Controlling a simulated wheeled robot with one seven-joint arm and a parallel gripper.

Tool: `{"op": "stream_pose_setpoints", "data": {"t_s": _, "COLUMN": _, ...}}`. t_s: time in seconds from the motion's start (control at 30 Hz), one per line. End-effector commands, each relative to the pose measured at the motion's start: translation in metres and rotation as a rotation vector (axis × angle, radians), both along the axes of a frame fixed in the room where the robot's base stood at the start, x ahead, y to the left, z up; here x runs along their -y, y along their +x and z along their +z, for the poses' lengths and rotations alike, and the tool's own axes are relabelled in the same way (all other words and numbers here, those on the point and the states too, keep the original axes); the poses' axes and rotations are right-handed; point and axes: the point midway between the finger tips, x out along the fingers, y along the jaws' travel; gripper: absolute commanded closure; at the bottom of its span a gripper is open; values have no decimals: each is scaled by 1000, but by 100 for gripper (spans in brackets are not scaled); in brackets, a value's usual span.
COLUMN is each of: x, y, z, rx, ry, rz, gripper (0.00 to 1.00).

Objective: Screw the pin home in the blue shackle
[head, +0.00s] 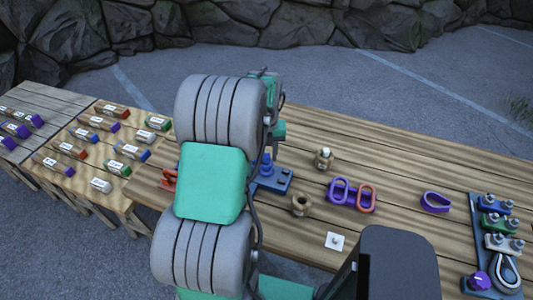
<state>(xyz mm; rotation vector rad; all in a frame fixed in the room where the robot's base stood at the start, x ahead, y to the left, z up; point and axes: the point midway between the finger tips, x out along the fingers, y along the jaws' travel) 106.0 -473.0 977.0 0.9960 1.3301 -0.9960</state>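A blue upright piece (267,164) with a narrow top stands on a flat blue base (282,183) just right of my arm. My arm covers its left side, and I cannot tell whether it is the blue shackle or its pin. No pin is clearly visible. My large grey and teal arm links fill the middle of the view. Smaller teal parts of my arm show behind them, above the blue piece. My gripper's fingers are hidden, so their place relative to the shackle does not show.
Joined purple (340,190) and red (366,198) links, brass-coloured fittings (300,204), a white square piece (335,242) and a purple link (436,202) lie on the wooden table (400,170). A blue rack (480,240) holds clamps at right.

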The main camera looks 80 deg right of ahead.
Motion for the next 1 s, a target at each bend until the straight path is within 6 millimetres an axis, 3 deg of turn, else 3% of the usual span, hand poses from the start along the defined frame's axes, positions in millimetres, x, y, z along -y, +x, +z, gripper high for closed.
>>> {"op": "stream_pose_setpoints", "data": {"t_s": 0.47, "x": 0, "y": 0, "z": 2, "rx": 0, "ry": 0, "rz": 2, "gripper": 59}}
{"op": "stream_pose_setpoints", "data": {"t_s": 1.0, "x": 0, "y": 0, "z": 46, "rx": 0, "ry": 1, "rz": 2, "gripper": 59}}
